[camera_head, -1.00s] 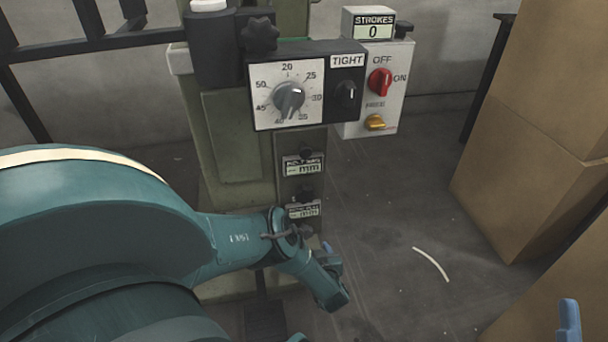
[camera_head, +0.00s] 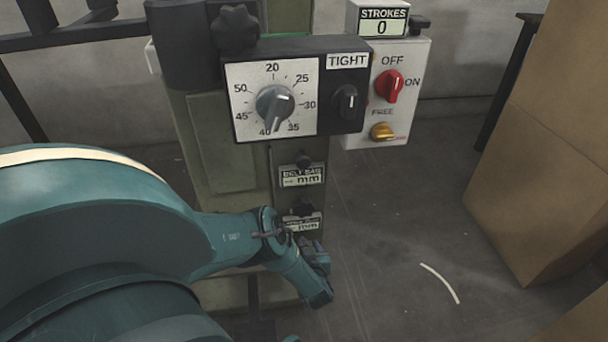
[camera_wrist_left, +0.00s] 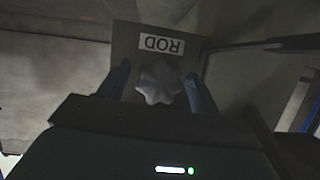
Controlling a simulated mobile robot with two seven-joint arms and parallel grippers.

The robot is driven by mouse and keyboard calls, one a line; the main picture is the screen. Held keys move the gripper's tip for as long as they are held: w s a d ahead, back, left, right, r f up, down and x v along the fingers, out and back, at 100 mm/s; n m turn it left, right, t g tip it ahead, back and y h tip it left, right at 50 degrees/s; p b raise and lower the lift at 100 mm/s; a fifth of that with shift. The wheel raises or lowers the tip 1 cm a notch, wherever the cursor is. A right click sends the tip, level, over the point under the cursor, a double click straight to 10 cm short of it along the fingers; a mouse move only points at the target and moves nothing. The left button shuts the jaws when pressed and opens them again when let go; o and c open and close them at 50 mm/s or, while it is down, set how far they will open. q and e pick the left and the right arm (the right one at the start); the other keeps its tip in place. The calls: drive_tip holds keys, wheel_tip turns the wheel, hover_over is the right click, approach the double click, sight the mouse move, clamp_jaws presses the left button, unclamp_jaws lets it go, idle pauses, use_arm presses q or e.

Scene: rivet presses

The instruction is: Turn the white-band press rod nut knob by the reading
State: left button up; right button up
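The rod nut knob (camera_wrist_left: 160,82) is a grey star-shaped knob under a plate marked ROD (camera_wrist_left: 161,45), upside down in the left wrist view. My left gripper (camera_wrist_left: 158,76) has its two blue fingers on either side of this knob, with small gaps showing; it is open. In the head view my teal left arm (camera_head: 235,240) reaches to the press's lower front, and the knob there is hidden behind it. Two small mm readouts sit on the press column, the upper one (camera_head: 302,177) and the lower one (camera_head: 304,223); their values are not readable. My right gripper is not in view.
A dial panel (camera_head: 247,120) with a TIGHT switch (camera_head: 344,100) is above. A control box (camera_head: 405,120) holds red and yellow knobs and a strokes counter (camera_head: 383,22) at 0. A black star knob (camera_head: 235,27) is on top.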

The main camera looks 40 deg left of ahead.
use_arm(q)
drive_tip(key=c, duration=0.9)
drive_tip(key=shift+c, duration=0.2)
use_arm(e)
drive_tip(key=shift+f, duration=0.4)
use_arm(q)
drive_tip(key=shift+f+m+g+y+b, duration=0.1)
drive_tip(key=shift+m+g+y+b, duration=0.2)
drive_tip(key=shift+m+b, duration=0.25)
drive_tip(key=shift+m, duration=0.55)
drive_tip(key=shift+y, duration=0.3)
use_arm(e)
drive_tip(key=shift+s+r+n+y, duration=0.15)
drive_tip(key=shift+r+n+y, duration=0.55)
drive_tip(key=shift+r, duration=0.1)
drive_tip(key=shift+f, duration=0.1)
use_arm(q)
drive_tip(key=o, duration=1)
